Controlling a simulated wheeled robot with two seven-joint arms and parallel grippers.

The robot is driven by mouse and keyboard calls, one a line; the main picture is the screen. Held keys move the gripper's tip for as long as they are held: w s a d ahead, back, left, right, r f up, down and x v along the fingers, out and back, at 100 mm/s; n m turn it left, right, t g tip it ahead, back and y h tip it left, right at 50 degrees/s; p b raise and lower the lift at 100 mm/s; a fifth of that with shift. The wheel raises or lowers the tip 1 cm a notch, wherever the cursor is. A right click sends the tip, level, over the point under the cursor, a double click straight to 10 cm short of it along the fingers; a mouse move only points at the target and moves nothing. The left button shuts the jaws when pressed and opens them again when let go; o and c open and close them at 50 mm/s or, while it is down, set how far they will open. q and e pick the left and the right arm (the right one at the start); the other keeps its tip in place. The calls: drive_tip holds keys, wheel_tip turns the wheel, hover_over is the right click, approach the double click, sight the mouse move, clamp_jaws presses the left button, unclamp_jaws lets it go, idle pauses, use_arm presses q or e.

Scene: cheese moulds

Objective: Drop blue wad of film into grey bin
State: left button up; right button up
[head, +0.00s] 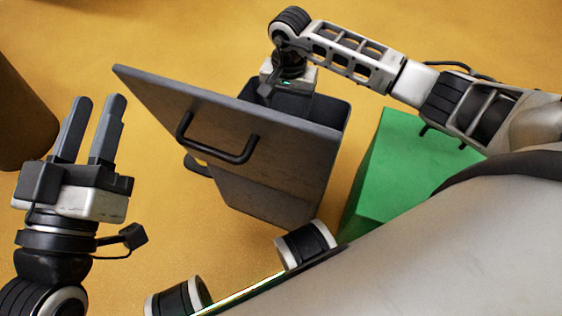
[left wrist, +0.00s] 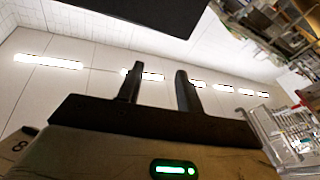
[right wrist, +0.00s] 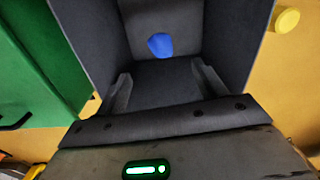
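The grey bin (head: 275,190) stands on the yellow floor in the middle of the head view. A flat grey panel with a black handle (head: 218,140) stands tilted across its near side. In the right wrist view, the blue wad of film (right wrist: 160,45) lies inside the grey bin (right wrist: 225,40), beyond my right fingertips and apart from them. My right gripper (right wrist: 163,80) is open and empty, pointing down into the bin; its fingers are hidden behind the panel in the head view. My left gripper (head: 99,97) is open and empty, left of the bin.
A green box (head: 400,165) stands close to the bin's right side and also shows in the right wrist view (right wrist: 40,70). A brown rounded object (head: 20,115) is at the far left. Floor behind the bin is clear.

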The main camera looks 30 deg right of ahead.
drive_tip(key=shift+r, duration=0.1)
use_arm(q)
wheel_tip(320, 180, down, 6)
drive_tip(key=s+n+g+y+p, duration=0.2)
drive_tip(key=g+p, duration=0.1)
drive_tip(key=p, duration=0.2)
drive_tip(key=shift+s+r+g+y+p, duration=0.15)
drive_tip(key=shift+g+y+p, duration=0.15)
drive_tip(key=shift+g+p, duration=0.1)
use_arm(e)
wheel_tip(320, 180, up, 16)
use_arm(q)
drive_tip(key=shift+d, duration=0.1)
